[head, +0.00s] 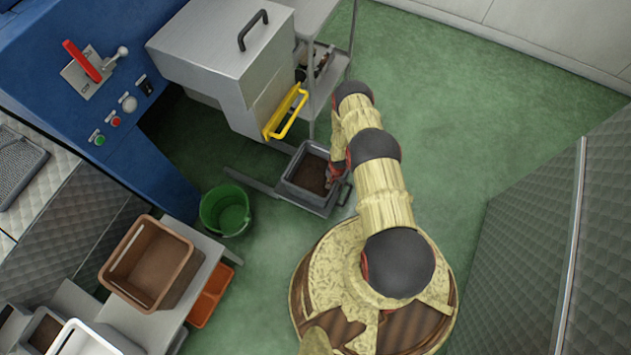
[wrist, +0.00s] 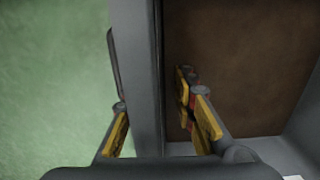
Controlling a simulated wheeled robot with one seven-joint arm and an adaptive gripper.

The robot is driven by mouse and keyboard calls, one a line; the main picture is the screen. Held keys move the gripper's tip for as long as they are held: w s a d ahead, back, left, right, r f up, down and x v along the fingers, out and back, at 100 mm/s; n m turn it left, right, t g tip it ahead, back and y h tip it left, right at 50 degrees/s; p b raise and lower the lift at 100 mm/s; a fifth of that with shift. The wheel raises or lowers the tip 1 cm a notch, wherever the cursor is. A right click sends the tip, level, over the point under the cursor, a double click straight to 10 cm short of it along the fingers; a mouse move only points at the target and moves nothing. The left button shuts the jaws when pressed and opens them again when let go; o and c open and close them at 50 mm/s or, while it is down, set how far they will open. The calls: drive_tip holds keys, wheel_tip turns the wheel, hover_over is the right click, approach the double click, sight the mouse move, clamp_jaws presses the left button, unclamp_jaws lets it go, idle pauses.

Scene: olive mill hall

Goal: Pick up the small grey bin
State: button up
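The small grey bin (head: 302,195) stands low, just below the yellow-edged chute of the grey machine. It is an open box with a brown inside. My gripper (head: 338,185) is at its right side in the head view, partly hidden by my arm. In the wrist view, the bin's grey wall (wrist: 138,50) runs between the fingers of my gripper (wrist: 160,118). One yellow-padded finger is outside the wall and the other is inside over the brown surface. The fingers are apart, with a visible gap between the inner finger and the wall. Contact on the outer side is unclear.
A green bucket (head: 226,211) stands left of the bin. The yellow handle (head: 286,112) and grey machine (head: 222,55) are close above it. A brown crate (head: 150,262) and orange tray (head: 211,295) are at lower left. Green floor (head: 460,110) is clear to the right.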

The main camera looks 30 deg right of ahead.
drive_tip(key=shift+f, duration=0.15)
drive_tip(key=shift+c, duration=1)
clamp_jaws()
drive_tip(key=shift+w, duration=0.1)
idle(0.4)
